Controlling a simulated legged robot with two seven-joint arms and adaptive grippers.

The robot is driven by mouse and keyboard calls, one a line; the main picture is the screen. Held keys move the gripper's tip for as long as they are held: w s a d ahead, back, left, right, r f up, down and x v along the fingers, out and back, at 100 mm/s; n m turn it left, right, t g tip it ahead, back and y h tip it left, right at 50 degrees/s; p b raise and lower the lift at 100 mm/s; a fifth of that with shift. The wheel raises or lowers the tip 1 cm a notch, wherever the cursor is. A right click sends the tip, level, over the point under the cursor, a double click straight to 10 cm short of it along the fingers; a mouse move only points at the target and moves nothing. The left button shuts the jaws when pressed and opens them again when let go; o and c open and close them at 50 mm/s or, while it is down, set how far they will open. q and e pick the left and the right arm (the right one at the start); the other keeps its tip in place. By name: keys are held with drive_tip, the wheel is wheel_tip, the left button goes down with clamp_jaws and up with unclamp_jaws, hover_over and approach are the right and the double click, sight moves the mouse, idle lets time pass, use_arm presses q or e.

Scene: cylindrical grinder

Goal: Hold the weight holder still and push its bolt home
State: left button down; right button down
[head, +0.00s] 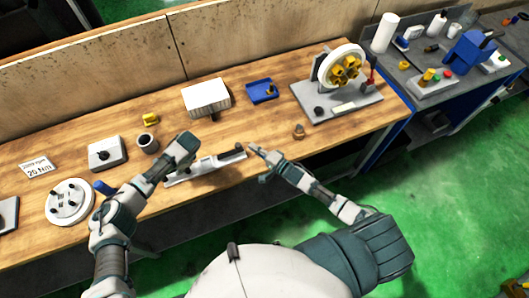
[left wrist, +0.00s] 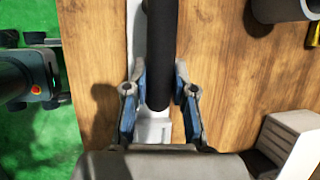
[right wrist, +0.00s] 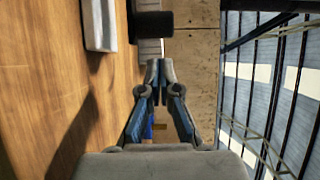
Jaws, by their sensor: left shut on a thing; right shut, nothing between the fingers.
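The weight holder (head: 208,170) is a long light bar with a dark rod, lying near the front edge of the wooden bench. My left gripper (head: 184,148) is above it; in the left wrist view its fingers (left wrist: 160,100) are shut on the black rod (left wrist: 161,45) of the weight holder. The dark end (head: 238,149) of the holder points toward my right gripper (head: 253,149), which is shut, empty and just right of it. In the right wrist view the closed fingertips (right wrist: 160,66) are close to a black cylindrical part (right wrist: 153,25). I cannot tell the bolt apart from the rod.
Behind stand a white box (head: 206,96), a blue tray (head: 262,90) and a dark cup (head: 148,143). A small brownish part (head: 299,131) lies right of my right gripper. A round plate (head: 70,202) is at the left, the wheel fixture (head: 340,66) at the right.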

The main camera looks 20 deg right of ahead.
sight(237, 159)
use_arm(q)
drive_tip(key=shift+s+f, duration=0.1)
drive_tip(key=shift+f, duration=0.05)
use_arm(e)
drive_tip(key=shift+w+a, duration=0.15)
drive_tip(key=shift+a, duration=0.5)
drive_tip(key=shift+w+a, duration=0.15)
drive_tip(key=shift+a, duration=0.45)
use_arm(q)
drive_tip(key=shift+d, duration=0.15)
use_arm(e)
drive_tip(key=shift+a, duration=2.6)
drive_tip(key=d, duration=0.2)
drive_tip(key=s+d, duration=0.1)
drive_tip(key=d, duration=0.1)
drive_tip(key=shift+d+f, duration=0.1)
drive_tip(key=shift+f, duration=0.05)
drive_tip(key=v, duration=1)
